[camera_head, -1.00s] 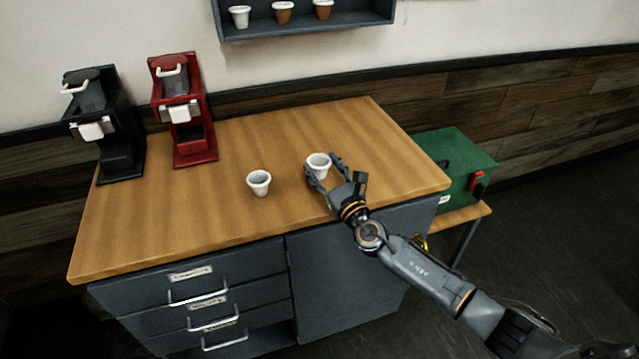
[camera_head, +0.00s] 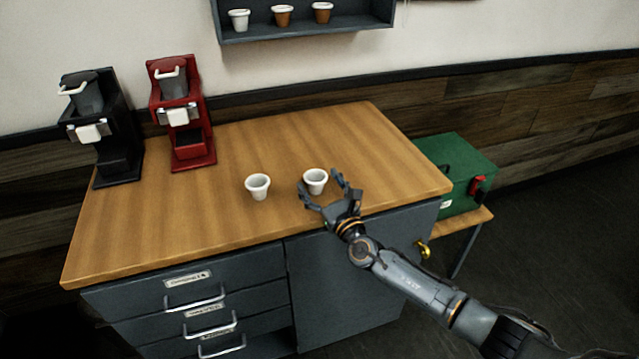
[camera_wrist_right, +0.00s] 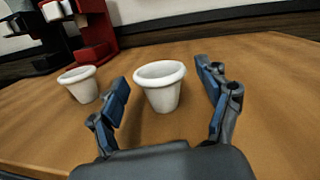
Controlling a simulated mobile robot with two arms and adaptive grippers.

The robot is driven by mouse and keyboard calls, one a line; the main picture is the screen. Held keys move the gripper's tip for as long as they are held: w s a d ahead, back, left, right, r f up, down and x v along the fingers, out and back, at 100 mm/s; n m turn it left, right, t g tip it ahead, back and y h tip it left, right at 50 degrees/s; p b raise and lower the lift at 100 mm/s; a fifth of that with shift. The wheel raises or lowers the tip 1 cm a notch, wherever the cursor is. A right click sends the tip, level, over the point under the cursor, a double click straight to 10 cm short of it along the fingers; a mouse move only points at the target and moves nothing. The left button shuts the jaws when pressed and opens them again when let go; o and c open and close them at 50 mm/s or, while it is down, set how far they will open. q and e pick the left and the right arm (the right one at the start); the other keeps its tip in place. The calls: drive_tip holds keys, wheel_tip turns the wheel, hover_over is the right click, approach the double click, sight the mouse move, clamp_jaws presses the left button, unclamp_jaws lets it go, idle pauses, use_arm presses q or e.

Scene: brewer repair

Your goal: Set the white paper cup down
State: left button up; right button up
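A white paper cup (camera_head: 315,181) stands upright on the wooden counter (camera_head: 222,222). My right gripper (camera_head: 325,192) is open at its near side, with the fingers spread. In the right wrist view the cup (camera_wrist_right: 160,86) shows between and slightly beyond the two open fingers (camera_wrist_right: 168,95), with gaps on both sides. A second white cup (camera_head: 258,187) stands upright to its left on the counter; it also shows in the wrist view (camera_wrist_right: 80,84). My left gripper is not in view.
A black brewer (camera_head: 113,150) and a red brewer (camera_head: 185,120) stand at the counter's back left. A wall shelf (camera_head: 350,28) holds several cups. A green box (camera_head: 462,160) stands right of the counter. The counter's middle and left front are clear.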

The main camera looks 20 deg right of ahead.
drive_tip(key=shift+r, duration=0.15)
drive_tip(key=v, duration=1.2)
drive_tip(key=s+d+f+m+g+h, duration=0.2)
drive_tip(key=d+f+m+g, duration=0.3)
drive_tip(key=f, duration=0.6)
drive_tip(key=s+d+f+m+g+h, duration=0.1)
drive_tip(key=s+d+f+m+h, duration=0.1)
drive_tip(key=f+m, duration=0.7)
drive_tip(key=s+d+f+m+g+h, duration=0.1)
drive_tip(key=s+f+m+g, duration=0.15)
drive_tip(key=s+f, duration=0.4)
drive_tip(key=s+d+f+m+g, duration=0.1)
drive_tip(key=s+f+m+g, duration=0.15)
drive_tip(key=f, duration=0.75)
drive_tip(key=s+a+f+m+g, duration=0.2)
drive_tip(key=s+f+m, duration=0.3)
drive_tip(key=s, duration=0.7)
drive_tip(key=s+a+f+m+g+y, duration=0.1)
drive_tip(key=s+f+m, duration=0.5)
drive_tip(key=s, duration=0.6)
drive_tip(key=s+a+f+m+g, duration=0.4)
drive_tip(key=s+f+m, duration=0.2)
drive_tip(key=s, duration=0.6)
drive_tip(key=shift+a+f+m+y, duration=0.15)
drive_tip(key=shift+a+m+y, duration=0.15)
drive_tip(key=shift+m, duration=0.2)
